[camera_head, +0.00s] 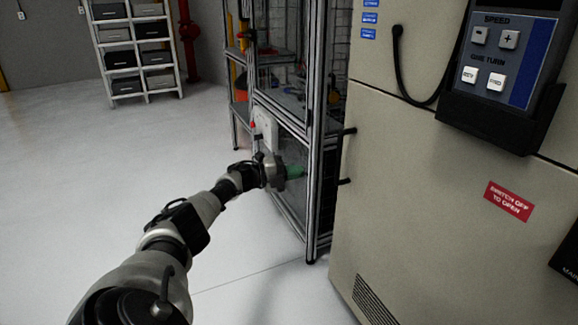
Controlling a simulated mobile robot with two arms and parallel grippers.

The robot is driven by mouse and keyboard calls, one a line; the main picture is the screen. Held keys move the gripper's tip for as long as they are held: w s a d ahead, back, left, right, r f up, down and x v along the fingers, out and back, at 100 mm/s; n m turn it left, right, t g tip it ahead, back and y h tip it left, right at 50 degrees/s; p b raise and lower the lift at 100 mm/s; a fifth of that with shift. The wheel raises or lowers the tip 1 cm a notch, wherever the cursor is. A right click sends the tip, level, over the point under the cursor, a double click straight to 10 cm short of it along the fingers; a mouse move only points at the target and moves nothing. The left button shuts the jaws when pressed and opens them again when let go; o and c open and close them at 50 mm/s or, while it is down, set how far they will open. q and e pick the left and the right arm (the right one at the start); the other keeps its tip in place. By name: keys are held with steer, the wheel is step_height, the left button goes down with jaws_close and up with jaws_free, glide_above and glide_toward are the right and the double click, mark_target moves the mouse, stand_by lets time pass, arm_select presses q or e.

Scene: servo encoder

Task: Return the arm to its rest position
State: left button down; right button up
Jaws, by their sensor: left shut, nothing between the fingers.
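My left arm comes in from the lower left and reaches toward the middle of the view. My left gripper (294,172), with green at its fingertips, is at the arm's far end, in front of the lower panel of the metal-framed enclosure (315,130). The fingers look shut, with nothing seen between them. I cannot tell whether the fingertips touch the panel. My right arm and gripper do not show.
A beige cabinet (430,180) with a red "switch off to open" label (509,201) fills the right side. A control pendant (507,65) with buttons hangs on it. A shelf rack (139,50) with bins stands at the back. The floor (60,180) at left is clear.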

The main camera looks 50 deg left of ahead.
arm_select(q)
steer(key=a, duration=0.1)
steer(key=s+a+b, duration=0.1)
steer(key=a, duration=0.1)
steer(key=a+b, duration=0.1)
steer(key=shift+s+a, duration=0.25)
steer(key=shift+s, duration=0.1)
steer(key=shift+d, duration=0.1)
